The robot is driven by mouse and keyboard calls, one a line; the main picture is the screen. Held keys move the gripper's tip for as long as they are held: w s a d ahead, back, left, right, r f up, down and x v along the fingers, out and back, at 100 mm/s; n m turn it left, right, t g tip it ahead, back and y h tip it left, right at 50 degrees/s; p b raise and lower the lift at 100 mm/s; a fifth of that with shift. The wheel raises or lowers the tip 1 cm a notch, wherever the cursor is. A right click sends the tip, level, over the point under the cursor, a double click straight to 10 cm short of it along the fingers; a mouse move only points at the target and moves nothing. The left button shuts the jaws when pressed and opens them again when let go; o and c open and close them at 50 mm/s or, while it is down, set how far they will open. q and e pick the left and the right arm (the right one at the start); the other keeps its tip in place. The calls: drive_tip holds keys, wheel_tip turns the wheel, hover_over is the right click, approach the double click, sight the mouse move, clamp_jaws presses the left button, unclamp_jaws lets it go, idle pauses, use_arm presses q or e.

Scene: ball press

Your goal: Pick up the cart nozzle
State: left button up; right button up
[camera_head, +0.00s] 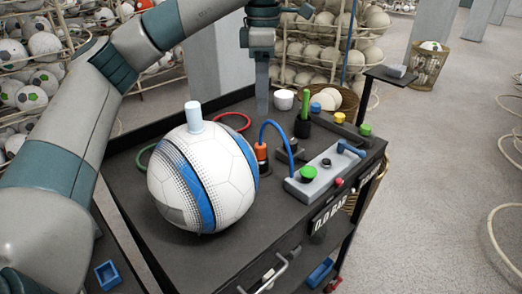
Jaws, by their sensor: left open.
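The cart nozzle, which I take to be the orange piece with a black base (262,152), stands on the black cart top (262,228), right of the ball. A blue hose (279,126) arches from it to the grey pump box. My left gripper (262,108) points down, open and empty, above and apart from the nozzle; its fingers overlap in this view. A white ball with blue bands (203,190) sits at the left of the cart, with a pale blue cylinder (194,117) on top. My right gripper is out of view.
A black cup with green sticks (303,124), a white cup (284,99) and a red ring (232,121) stand near the back. Ball racks line the background.

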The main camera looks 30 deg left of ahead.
use_arm(q)
drive_tip(key=p, duration=0.2)
approach(262, 145)
wheel_tip(262, 145, down, 6)
drive_tip(key=shift+f, duration=0.85)
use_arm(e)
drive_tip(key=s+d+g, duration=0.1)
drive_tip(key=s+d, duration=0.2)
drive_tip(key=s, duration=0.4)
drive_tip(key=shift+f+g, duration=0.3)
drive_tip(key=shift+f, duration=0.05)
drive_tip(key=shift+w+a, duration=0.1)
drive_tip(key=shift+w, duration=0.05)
use_arm(q)
drive_tip(key=shift+f, duration=0.1)
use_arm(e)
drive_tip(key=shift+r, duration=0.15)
